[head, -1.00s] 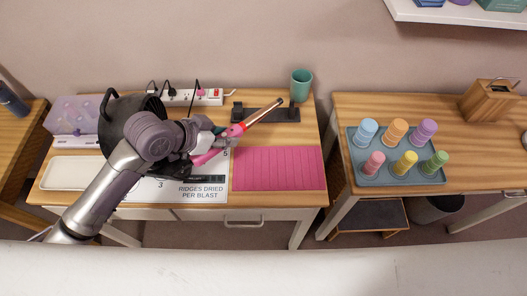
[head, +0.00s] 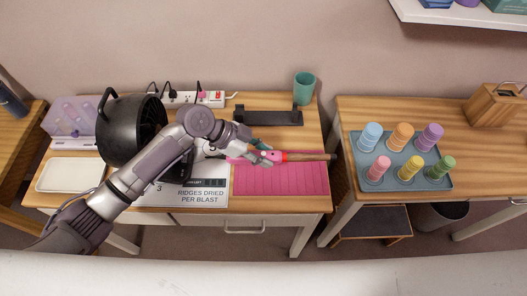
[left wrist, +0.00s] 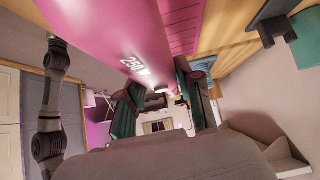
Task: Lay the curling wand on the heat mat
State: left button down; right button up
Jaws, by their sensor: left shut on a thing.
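In the left wrist view the pink handle (left wrist: 115,40) fills the upper middle, close to the camera. The heat mat (head: 280,182) is a pink ridged rectangle at the right front of the table. The wand is over the mat's back edge, with the barrel tip near its right end. I cannot tell whether the wand touches the mat. My right gripper is in neither view.
A black holder (head: 268,117) and a teal cup (head: 304,87) stand behind the mat. A big black fan drum (head: 125,130), a white tray (head: 70,175) and a power strip (head: 190,98) are on the left side. A tray of coloured cones (head: 388,178) stands on the right table.

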pick_arm(q)
jog(key=shift+f+b, duration=2.2)
jog(key=shift+f, duration=0.6)
jog(key=c, duration=0.8)
grip_release()
jog(key=shift+o, duration=0.6)
